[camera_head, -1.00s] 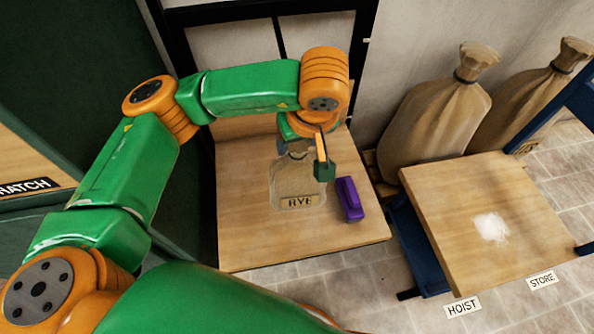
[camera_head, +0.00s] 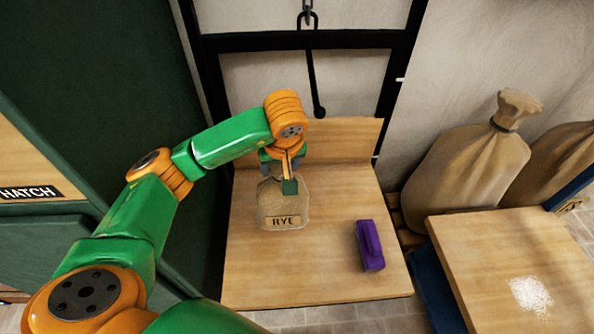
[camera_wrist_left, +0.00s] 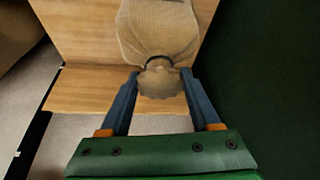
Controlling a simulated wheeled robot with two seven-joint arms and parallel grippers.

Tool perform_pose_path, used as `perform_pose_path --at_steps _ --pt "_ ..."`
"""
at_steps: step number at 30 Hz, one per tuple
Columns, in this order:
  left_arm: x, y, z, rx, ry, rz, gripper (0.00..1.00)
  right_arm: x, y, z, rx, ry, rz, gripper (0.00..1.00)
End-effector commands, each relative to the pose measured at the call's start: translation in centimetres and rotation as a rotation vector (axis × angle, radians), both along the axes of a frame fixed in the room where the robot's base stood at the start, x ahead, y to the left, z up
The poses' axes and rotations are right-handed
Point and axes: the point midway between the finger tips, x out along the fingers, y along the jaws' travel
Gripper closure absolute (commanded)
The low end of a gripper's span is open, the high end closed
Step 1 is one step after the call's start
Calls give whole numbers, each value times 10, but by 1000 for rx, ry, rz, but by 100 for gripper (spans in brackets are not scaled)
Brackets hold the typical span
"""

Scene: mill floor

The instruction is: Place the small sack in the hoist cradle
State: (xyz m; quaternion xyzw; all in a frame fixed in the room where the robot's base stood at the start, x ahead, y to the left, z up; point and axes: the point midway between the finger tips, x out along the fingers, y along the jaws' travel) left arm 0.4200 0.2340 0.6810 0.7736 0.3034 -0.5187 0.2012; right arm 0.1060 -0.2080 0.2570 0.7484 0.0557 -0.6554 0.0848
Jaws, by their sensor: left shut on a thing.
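The small sack (camera_head: 284,203) is beige with a dark tie and a RYE label, and it is upright. My left gripper (camera_head: 283,174) is shut on its neck from above; the left wrist view shows both blue fingers (camera_wrist_left: 158,88) on either side of the tied neck. The sack is over the left part of a wooden platform with a back board (camera_head: 325,275), which I take to be the hoist cradle. I cannot tell whether its base touches the boards. My right gripper is in neither view.
A purple block (camera_head: 370,246) lies on the platform, right of the sack and apart from it. A dark frame with a hanging hook (camera_head: 312,80) stands behind. A table with white powder (camera_head: 500,260) and big sacks (camera_head: 475,150) are at right. The HATCH counter (camera_head: 35,192) is at left.

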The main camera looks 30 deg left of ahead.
Motion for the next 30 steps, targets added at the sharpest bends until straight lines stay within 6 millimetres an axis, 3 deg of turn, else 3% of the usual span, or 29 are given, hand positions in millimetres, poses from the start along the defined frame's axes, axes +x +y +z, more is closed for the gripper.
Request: perform_pose_path --at_steps 11,18,29,30 --pt "5 27 -32 1 -2 2 100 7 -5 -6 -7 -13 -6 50" --pt "5 26 -58 0 -3 0 100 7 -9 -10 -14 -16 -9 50" --pt "5 26 -61 0 -5 0 100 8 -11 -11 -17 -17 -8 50" --pt "5 26 -62 0 -1 -1 29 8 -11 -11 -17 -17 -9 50"
